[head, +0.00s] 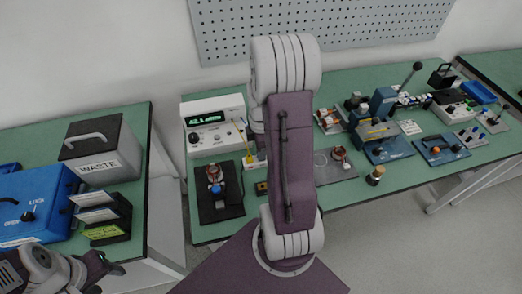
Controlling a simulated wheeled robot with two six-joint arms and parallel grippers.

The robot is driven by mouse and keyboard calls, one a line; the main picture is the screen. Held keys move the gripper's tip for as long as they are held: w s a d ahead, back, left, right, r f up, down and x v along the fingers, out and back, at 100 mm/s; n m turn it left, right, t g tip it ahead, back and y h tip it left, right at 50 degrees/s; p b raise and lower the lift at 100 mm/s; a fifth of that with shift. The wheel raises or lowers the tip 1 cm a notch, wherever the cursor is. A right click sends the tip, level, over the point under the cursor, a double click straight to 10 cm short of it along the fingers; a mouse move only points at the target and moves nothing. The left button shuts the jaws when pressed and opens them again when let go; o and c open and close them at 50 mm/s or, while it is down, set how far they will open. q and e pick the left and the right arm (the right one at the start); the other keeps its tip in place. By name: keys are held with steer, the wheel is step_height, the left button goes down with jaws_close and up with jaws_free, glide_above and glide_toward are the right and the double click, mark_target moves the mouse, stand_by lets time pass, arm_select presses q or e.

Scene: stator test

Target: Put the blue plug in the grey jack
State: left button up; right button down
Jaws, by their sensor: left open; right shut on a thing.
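My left gripper (103,270) shows at the bottom left, dark and open, below the black card holder and apart from it. My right arm rises through the middle of the head view and covers part of the bench. Its gripper is hidden behind the arm, so what it holds cannot be seen. A small blue part (217,189) shows beside a copper-wound piece on a black mat; I cannot tell whether it is the blue plug. A white tester (214,126) with a green display stands at the back left of the bench. I cannot make out the grey jack.
On the left table are a grey WASTE box (101,150), a blue case (38,203) and a black card holder (103,218). Blue fixtures (386,150) and small parts crowd the right bench. A black mat (234,198) lies left of my arm. Floor separates the tables.

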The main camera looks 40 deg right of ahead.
steer(key=c, duration=1.3)
jaws_free()
step_height(320, 180, up, 9)
steer(key=shift+r+p, duration=0.1)
steer(key=shift+p, duration=0.65)
